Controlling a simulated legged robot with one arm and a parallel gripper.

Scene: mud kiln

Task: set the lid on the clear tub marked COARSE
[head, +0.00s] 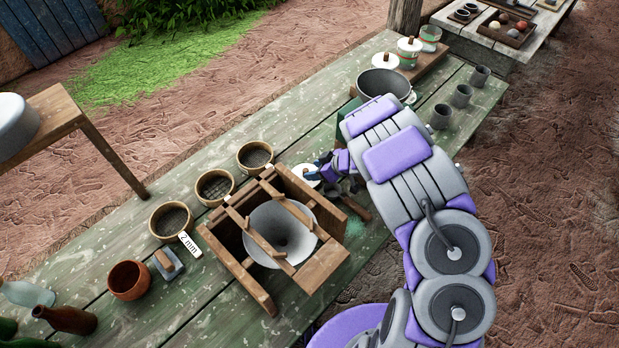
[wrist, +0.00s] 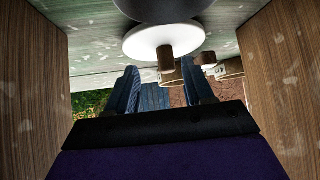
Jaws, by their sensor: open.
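A round white lid (head: 306,174) lies on the green bench beside the wooden funnel stand. In the wrist view the lid (wrist: 150,38) shows its wooden knob, which lies close to the fingertips and roughly between them. My gripper (head: 322,167) is at the lid's right side in the head view; in the wrist view its two dark fingers (wrist: 160,76) are apart and hold nothing. A clear tub (head: 430,36) with green contents and no white lid stands at the bench's far end. I cannot read any tub marking, so COARSE is not confirmed.
Two tubs with white knobbed lids (head: 385,62) (head: 409,46) stand beside the clear tub. A grey bowl (head: 383,84) is nearer. The funnel stand (head: 282,236) and several sieves (head: 215,185) are left of my arm. Grey cups (head: 462,95) line the right edge.

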